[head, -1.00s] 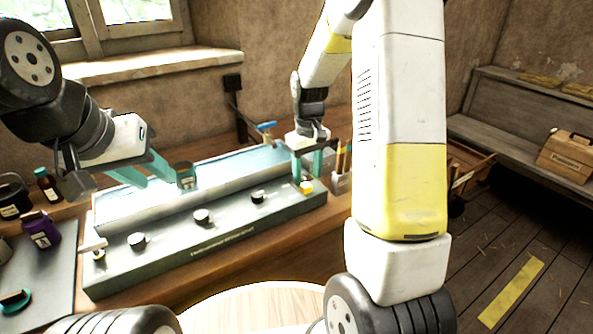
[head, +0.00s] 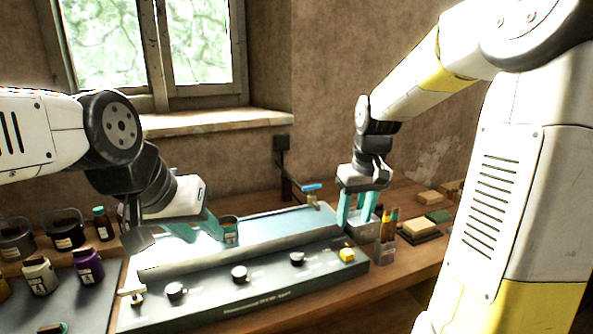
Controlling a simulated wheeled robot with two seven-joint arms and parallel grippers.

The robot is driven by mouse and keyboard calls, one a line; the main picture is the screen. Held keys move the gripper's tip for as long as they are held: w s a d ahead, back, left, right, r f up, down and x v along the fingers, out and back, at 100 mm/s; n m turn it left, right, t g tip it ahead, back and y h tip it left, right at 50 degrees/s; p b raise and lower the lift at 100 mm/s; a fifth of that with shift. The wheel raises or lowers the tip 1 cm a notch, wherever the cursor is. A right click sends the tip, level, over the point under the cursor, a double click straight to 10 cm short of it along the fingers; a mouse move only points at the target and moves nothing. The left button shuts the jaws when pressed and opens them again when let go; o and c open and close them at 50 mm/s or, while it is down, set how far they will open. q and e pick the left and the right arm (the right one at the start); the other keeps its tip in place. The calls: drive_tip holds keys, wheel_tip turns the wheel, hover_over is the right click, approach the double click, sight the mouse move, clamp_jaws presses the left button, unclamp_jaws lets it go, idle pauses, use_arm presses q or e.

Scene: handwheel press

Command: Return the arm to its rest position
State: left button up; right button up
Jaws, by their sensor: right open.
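My right arm reaches in from the right, and its gripper (head: 357,212) points down with its two teal fingers apart. It is empty, over the right end of the long grey panel (head: 215,302), above and slightly right of a yellow button (head: 347,254). My left gripper (head: 200,228) comes in from the left over the pale blue bed (head: 270,232) behind the panel. Its teal fingers reach to a small dark can (head: 229,230). I cannot tell whether they hold it.
Several black knobs (head: 239,272) line the panel. A blue-handled valve (head: 312,188) stands behind, left of my right gripper. A pencil holder (head: 384,250) and blocks (head: 417,230) stand to its right. Jars and bottles (head: 88,266) stand at the left. A window (head: 150,55) is behind.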

drive_tip(key=s+a+r+m+t, duration=0.1)
drive_tip(key=s+r, duration=0.3)
drive_tip(key=s, duration=0.4)
drive_tip(key=s+a+r+m+t+y, duration=0.1)
drive_tip(key=s+r+t, duration=0.2)
drive_tip(key=s, duration=0.5)
drive_tip(key=shift+s+a+r+t, duration=0.15)
drive_tip(key=shift+s+r+t, duration=0.15)
drive_tip(key=shift+s+r, duration=0.1)
idle(2.4)
